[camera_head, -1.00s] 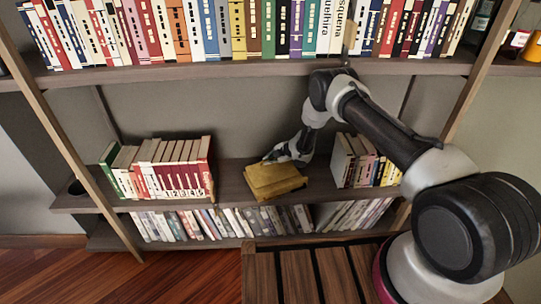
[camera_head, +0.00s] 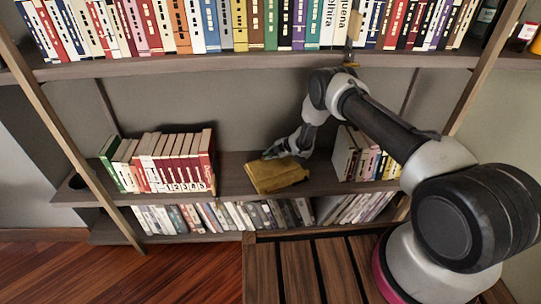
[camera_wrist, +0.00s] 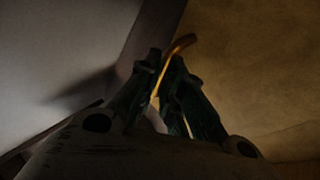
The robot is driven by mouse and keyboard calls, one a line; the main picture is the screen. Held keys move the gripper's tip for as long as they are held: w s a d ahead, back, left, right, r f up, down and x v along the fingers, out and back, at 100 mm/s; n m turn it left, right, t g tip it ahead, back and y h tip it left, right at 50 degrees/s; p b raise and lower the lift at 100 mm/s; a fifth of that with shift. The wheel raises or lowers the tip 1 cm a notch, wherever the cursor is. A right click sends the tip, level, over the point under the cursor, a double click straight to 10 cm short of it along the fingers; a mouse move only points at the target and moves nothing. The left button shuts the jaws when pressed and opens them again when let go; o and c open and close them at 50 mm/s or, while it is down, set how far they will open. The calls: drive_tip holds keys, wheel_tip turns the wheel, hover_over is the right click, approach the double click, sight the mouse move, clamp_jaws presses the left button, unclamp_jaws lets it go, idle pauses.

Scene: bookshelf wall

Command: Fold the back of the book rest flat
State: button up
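The book rest (camera_head: 276,176) is a golden-brown panel on the middle shelf, between two groups of books. Its outline looks low and slightly tilted in the head view; I cannot tell the exact angle of its back. My gripper (camera_head: 268,153) is at its rear upper edge, with the fingers pointing left. In the wrist view, the dark fingers (camera_wrist: 164,62) converge with only a narrow gap at the tips. A thin orange-brown edge of the rest shows at that gap, and its broad face (camera_wrist: 250,70) fills the right side. Whether the fingers grip this edge is unclear.
White and red books (camera_head: 165,165) stand left of the rest, and more books (camera_head: 365,160) stand to its right, close to my arm. The upper shelf (camera_head: 250,65) runs above. A slatted wooden surface (camera_head: 305,270) lies in front.

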sight(280, 164)
drive_tip(key=shift+o, duration=0.3)
drive_tip(key=shift+r, duration=0.1)
drive_tip(key=v, duration=0.7)
drive_tip(key=shift+s+d+r, duration=0.1)
drive_tip(key=shift+r, duration=0.05)
